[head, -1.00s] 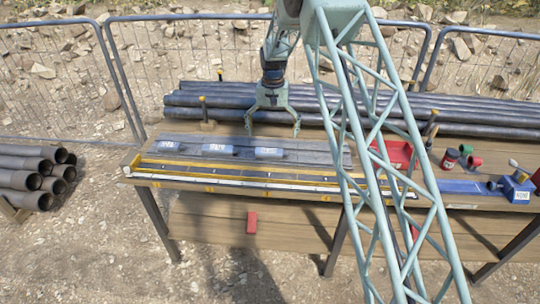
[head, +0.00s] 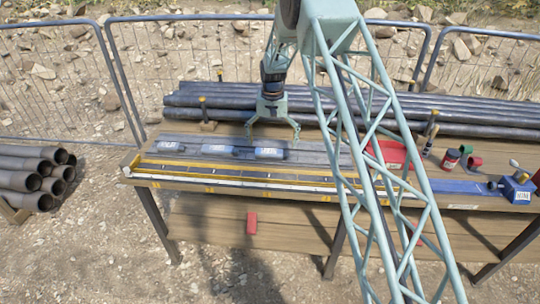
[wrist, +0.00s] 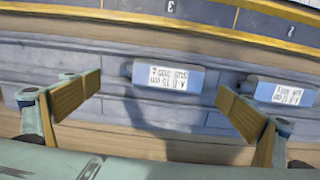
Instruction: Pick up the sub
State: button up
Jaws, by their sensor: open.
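Three short grey-blue subs with white labels lie in a row on the rack: a left one (head: 170,146), a middle one (head: 217,150) and a right one (head: 268,153). My gripper (head: 272,142) is open and empty, pointing down above and slightly behind the right sub. In the wrist view the fingers (wrist: 158,93) stand wide apart, with one sub (wrist: 168,80) seen between and beyond them. Another sub (wrist: 285,92) shows just right of the right finger. Labels appear upside down there and are too small to read surely.
A yellow-edged numbered rule (head: 235,173) runs along the table front. Long pipes (head: 215,104) lie behind. A red tray (head: 393,154), small cans (head: 450,159) and a blue device (head: 517,189) stand right.

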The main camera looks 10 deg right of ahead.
aim_at(272, 151)
jog(key=shift+s+a+f, duration=0.1)
jog(key=shift+f, duration=2.05)
jog(key=shift+c, duration=0.5)
jog(key=c, duration=1)
jog(key=shift+o, duration=0.2)
jog(key=shift+r, duration=0.15)
jog(key=shift+r, duration=1.6)
jog(key=s, duration=0.5)
jog(key=s+r, duration=0.1)
jog(key=s, duration=0.4)
jog(key=s+d, duration=0.1)
jog(key=s, duration=0.5)
jog(key=shift+r+p, duration=0.25)
jog(key=shift+p, duration=0.1)
jog(key=s+d+f+n, duration=0.1)
jog(key=s+d, duration=0.1)
jog(key=s, duration=0.1)
jog(key=s+d+f+n, duration=0.1)
jog(key=s+d, duration=0.1)
jog(key=s, duration=0.1)
jog(key=s+d+n, duration=0.1)
jog(key=s+d, duration=0.1)
jog(key=s, duration=0.1)
jog(key=shift+s+f+n+b, duration=0.2)
jog(key=shift+f+n+b, duration=0.1)
jog(key=shift+f, duration=0.1)
jog(key=shift+d, duration=0.15)
